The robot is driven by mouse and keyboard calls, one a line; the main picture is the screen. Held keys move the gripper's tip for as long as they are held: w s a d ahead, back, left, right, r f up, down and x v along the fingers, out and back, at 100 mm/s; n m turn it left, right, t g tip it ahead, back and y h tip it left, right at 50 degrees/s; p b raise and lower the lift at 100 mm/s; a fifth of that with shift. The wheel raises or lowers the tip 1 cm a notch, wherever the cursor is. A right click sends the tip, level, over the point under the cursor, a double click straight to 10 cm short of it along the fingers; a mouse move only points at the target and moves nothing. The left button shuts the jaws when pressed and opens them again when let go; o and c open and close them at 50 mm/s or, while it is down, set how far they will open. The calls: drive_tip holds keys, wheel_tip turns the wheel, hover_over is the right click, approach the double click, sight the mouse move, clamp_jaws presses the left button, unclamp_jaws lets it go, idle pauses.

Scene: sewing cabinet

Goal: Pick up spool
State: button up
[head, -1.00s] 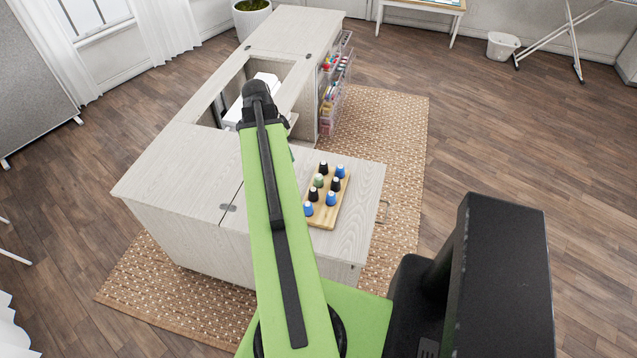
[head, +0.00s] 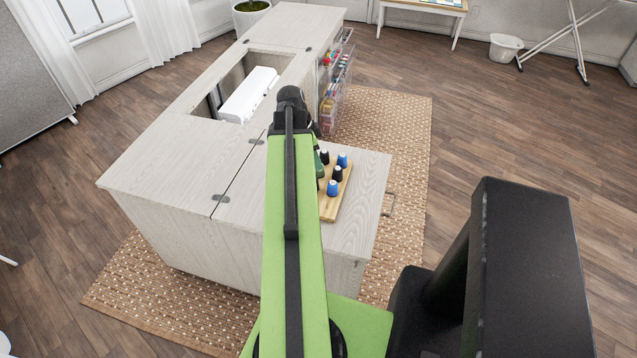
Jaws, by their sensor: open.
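Several thread spools stand upright on a wooden board (head: 329,211) on the cabinet's near leaf. Visible are a blue spool (head: 343,160), a black spool (head: 324,157), another black spool (head: 338,174) and a nearer blue spool (head: 332,188). My green arm reaches over the leaf and hides the board's left part and any spools there. Dark and green parts beyond the arm's upper end come down close to the left of the visible spools. My gripper's fingers are hidden behind the arm, so I cannot see whether they touch a spool.
The pale wooden sewing cabinet (head: 165,165) has a white machine (head: 250,92) in its open well. Clear bins (head: 333,90) with colourful supplies hang on its right side. A woven rug (head: 400,130) lies under it. The wooden floor at right is open.

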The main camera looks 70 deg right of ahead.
drive_tip(key=shift+s+d+f, duration=0.1)
drive_tip(key=shift+f, duration=0.2)
drive_tip(key=b+x, duration=0.5)
drive_tip(key=shift+f, duration=0.2)
drive_tip(key=shift+r, duration=0.2)
clamp_jaws()
